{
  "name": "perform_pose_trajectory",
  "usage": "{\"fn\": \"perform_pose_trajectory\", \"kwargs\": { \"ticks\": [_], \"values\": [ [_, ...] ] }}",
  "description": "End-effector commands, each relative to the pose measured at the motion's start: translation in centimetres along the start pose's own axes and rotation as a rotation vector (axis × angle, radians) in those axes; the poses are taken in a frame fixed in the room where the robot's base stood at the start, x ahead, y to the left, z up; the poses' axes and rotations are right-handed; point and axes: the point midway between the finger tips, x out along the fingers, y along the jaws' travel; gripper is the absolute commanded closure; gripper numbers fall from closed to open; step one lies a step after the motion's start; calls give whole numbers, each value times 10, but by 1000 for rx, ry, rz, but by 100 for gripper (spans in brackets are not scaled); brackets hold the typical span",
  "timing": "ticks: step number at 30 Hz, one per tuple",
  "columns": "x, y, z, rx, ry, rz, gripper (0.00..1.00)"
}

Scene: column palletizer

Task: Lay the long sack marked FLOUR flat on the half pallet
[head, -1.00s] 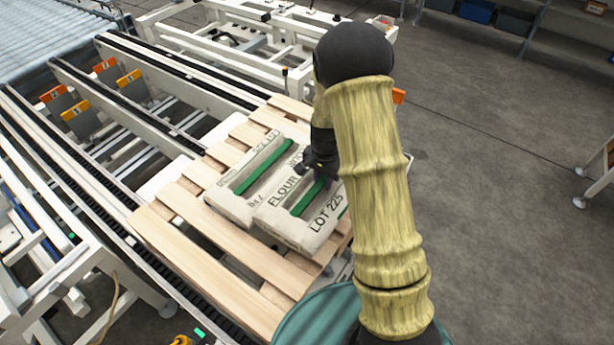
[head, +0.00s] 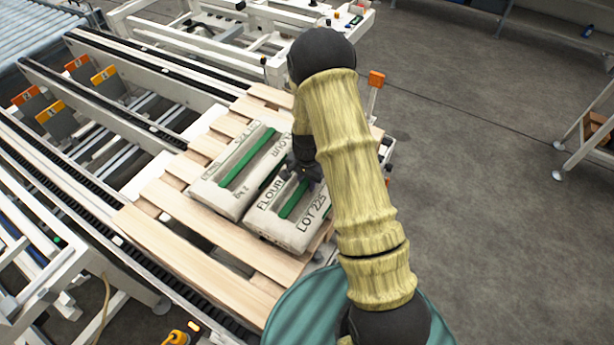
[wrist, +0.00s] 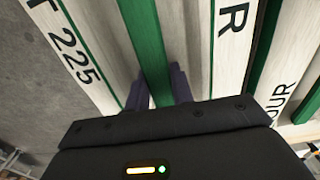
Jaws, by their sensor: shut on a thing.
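The long pale sack marked FLOUR and LOT 225 (head: 272,222) lies, seemingly flat, on the wooden half pallet (head: 190,225). A green strip runs along its top. My gripper (head: 304,180) is shut on that strip; the wrist view shows its fingers (wrist: 159,88) on either side of the strip. A second similar sack (head: 225,192) lies alongside on the left, with a narrow dark gap between them. My arm hides the far right end of the held sack. I cannot tell whether its underside fully touches the slats.
Bare slats (head: 165,245) show in front of the sacks. Conveyor rails (head: 120,75) run along the left, with orange numbered tags. An orange-topped post (head: 376,80) stands behind my arm. The grey floor (head: 470,190) on the right is mostly clear.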

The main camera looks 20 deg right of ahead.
Motion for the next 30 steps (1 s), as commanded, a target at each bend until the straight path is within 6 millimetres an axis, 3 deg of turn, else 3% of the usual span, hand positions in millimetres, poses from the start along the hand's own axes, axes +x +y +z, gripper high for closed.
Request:
{"fn": "perform_pose_trajectory", "kwargs": {
  "ticks": [14, 15, 18, 30],
  "values": [
    [10, -1, -1, 1, 4, -4, 100],
    [13, 0, 0, 1, 0, 0, 75],
    [12, 0, 0, 1, 0, 0, 55],
    [3, 0, -1, 1, 3, -2, 55]
  ]
}}
